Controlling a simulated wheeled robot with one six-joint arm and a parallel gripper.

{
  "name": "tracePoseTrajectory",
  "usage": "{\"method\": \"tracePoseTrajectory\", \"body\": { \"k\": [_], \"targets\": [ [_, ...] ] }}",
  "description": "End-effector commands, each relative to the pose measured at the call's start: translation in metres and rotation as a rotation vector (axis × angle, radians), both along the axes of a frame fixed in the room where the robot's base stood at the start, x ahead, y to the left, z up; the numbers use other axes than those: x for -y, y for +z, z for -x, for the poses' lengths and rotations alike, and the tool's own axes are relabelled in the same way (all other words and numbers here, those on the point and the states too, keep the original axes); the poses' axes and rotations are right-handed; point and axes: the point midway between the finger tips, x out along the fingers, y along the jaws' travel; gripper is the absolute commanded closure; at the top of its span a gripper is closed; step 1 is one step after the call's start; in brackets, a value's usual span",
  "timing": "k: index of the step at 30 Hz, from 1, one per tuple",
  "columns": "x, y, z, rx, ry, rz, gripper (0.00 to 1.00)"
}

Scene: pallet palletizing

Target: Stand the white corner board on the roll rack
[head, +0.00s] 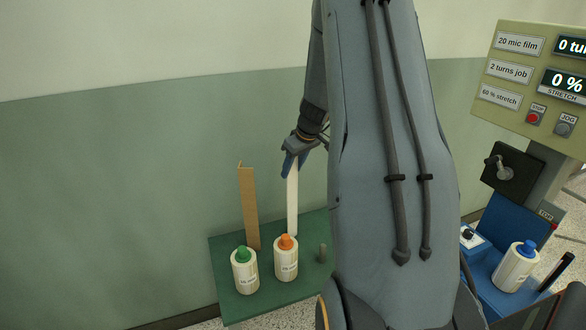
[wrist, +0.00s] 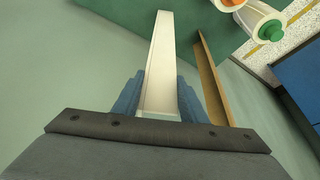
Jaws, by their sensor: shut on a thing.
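The white corner board (head: 292,205) stands upright, its lower end at the green top of the rack (head: 262,300). My gripper (head: 294,160) is shut on the upper end of the white board. In the wrist view the blue fingers of my gripper (wrist: 158,95) lie on both sides of the white board (wrist: 160,60), which runs away toward the green surface. I cannot tell whether its lower end touches the rack. A brown corner board (head: 249,207) stands upright just left of it; it also shows in the wrist view (wrist: 208,80).
A roll with a green cap (head: 245,272) and a roll with an orange cap (head: 286,260) stand on the rack in front of the boards. A grey peg (head: 322,253) is at right. A blue-capped roll (head: 516,266) sits on the blue machine below a control panel (head: 535,85).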

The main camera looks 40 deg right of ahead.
Motion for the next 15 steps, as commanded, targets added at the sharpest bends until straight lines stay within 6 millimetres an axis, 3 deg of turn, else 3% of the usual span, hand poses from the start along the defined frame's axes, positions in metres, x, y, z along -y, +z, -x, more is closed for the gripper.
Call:
{"method": "tracePoseTrajectory", "body": {
  "k": [15],
  "targets": [
    [0.0000, -0.0099, -0.0007, 0.001, 0.000, 0.002, 0.95]
  ]
}}
